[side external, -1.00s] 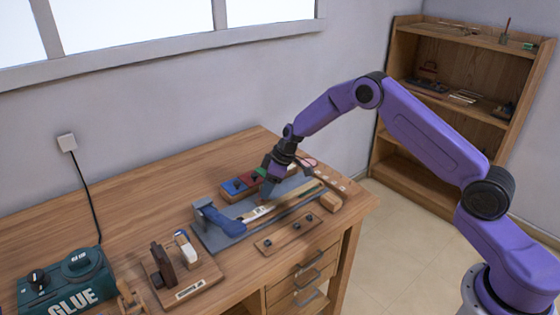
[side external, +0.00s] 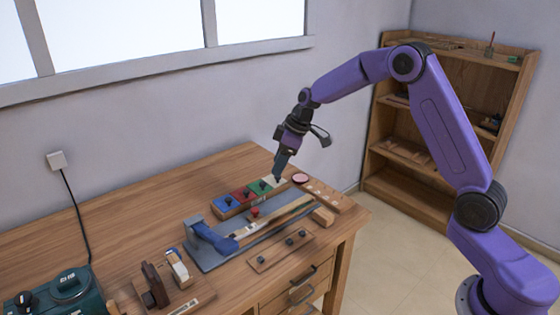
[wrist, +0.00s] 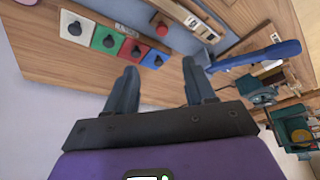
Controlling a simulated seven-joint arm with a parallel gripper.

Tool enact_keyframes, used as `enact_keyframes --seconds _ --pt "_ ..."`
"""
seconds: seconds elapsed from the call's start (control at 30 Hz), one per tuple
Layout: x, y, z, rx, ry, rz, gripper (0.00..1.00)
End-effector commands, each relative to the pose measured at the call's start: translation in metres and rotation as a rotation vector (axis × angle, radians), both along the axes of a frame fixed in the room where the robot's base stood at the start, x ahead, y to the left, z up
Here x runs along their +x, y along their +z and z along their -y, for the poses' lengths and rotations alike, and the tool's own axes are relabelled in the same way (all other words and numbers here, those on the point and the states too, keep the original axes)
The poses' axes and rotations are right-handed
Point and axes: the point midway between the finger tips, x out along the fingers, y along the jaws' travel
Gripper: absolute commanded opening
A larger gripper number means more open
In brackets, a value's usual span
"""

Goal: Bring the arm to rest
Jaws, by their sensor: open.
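My gripper (side external: 279,172) hangs above the back right of the workbench, pointing down, with its fingertips over the white end of the row of coloured tiles. In the wrist view my gripper (wrist: 160,72) has its two dark fingers spread apart with nothing between them. The long wooden key piece (side external: 280,213) lies on a grey plate (side external: 207,258), with a blue clamp (side external: 213,237) at its left end. A small red knob (side external: 255,212) stands near the key piece and also shows in the wrist view (wrist: 162,29).
The tile row holds blue (side external: 227,201), red (side external: 241,194), green (side external: 261,186) and white (side external: 275,181) tiles with black knobs. A teal glue machine (side external: 62,292) and a small wooden fixture (side external: 152,286) stand at front left. A shelf (side external: 385,190) stands behind at right. The bench's back left is clear.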

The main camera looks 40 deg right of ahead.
Motion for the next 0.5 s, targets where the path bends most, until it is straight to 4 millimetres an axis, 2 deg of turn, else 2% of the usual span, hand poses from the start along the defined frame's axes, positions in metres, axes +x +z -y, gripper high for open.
enact_keyframes --seconds 0.37,0.5 --pt "-0.002 0.002 -0.001 0.0 0.001 -0.001 0.54" --pt "-0.019 0.009 -0.018 -0.003 0.024 -0.018 0.54"
